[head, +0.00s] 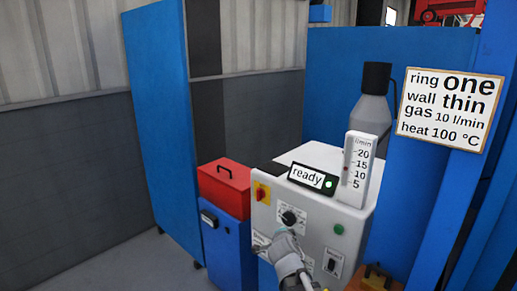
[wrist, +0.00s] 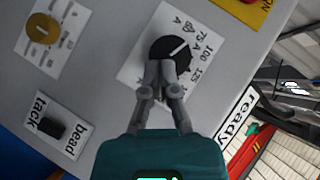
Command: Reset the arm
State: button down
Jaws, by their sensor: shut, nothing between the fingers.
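My gripper (head: 287,232) is at the front panel of the grey machine (head: 270,205), just below a black dial knob (head: 289,218). In the wrist view my gripper (wrist: 161,66) is shut and empty. Its fingertips overlap the lower edge of the black dial knob (wrist: 180,50); I cannot tell whether they touch it. The knob's white pointer line shows, with marks 75 A, 100 and 125 around it. The fingers hide part of the dial plate.
The machine bears a "ready" display (head: 313,179) with a green light and a flow scale (head: 357,170). A tack/bead switch (wrist: 52,128) and a brass-coloured knob (wrist: 42,28) are nearby. A red toolbox (head: 224,186) sits left on a blue cabinet (head: 226,240). A sign (head: 450,110) hangs right.

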jog(key=s+d+f+n+g, duration=0.3)
jog(key=s+f+n+g, duration=0.1)
jog(key=s, duration=0.3)
jog(key=s+d+f+n+g+y, duration=0.1)
jog(key=s+d+f+n+g, duration=0.1)
jog(key=s+f+n+g, duration=0.3)
jog(key=s+d+f+n+g, duration=0.3)
jog(key=s+n+g, duration=0.1)
jog(key=s, duration=0.4)
notch_tip(320, 180, up, 15)
jog(key=p, duration=1.4)
jog(key=shift+r+n+g+p, duration=0.15)
jog(key=shift+n+g+p, duration=0.15)
jog(key=shift+n+p, duration=0.1)
jog(key=shift+d, duration=0.1)
